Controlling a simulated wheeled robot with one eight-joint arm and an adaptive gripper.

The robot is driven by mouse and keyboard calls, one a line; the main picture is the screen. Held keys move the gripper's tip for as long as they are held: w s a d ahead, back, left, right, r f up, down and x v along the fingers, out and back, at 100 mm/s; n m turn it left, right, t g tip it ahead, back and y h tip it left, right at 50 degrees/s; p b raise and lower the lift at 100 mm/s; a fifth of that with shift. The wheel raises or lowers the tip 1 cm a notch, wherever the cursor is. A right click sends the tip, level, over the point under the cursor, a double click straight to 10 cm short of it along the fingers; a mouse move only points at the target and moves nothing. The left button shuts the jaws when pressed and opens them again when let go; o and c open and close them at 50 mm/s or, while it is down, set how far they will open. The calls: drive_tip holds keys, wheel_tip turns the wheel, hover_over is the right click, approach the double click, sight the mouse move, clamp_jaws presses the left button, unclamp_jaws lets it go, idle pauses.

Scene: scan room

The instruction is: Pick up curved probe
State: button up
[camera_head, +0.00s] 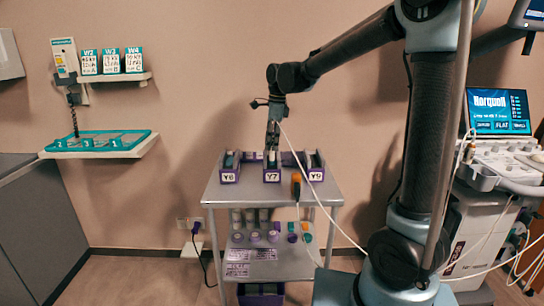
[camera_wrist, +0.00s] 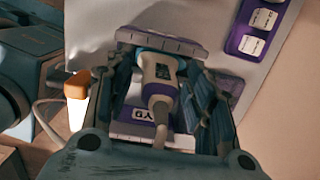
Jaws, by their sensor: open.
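A pale grey probe (camera_wrist: 158,70) with a dark label and a cable stands in the middle purple holder (camera_head: 272,176) on the trolley. I cannot tell from its shape whether it is the curved one. My gripper (camera_head: 272,140) points down over this holder. In the wrist view my open gripper (camera_wrist: 163,95) has one finger on each side of the probe, with no clear grip on it. Other holders stand to the left (camera_head: 229,177) and right (camera_head: 315,175), with probes partly visible in them. In the head view, the gripper hides most of the middle probe.
The grey trolley (camera_head: 215,196) has cups on its lower shelf. An ultrasound machine (camera_head: 505,165) stands right. A wall shelf (camera_head: 95,153) with a teal tray is left.

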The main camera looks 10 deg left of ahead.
clamp_jaws()
idle(0.3)
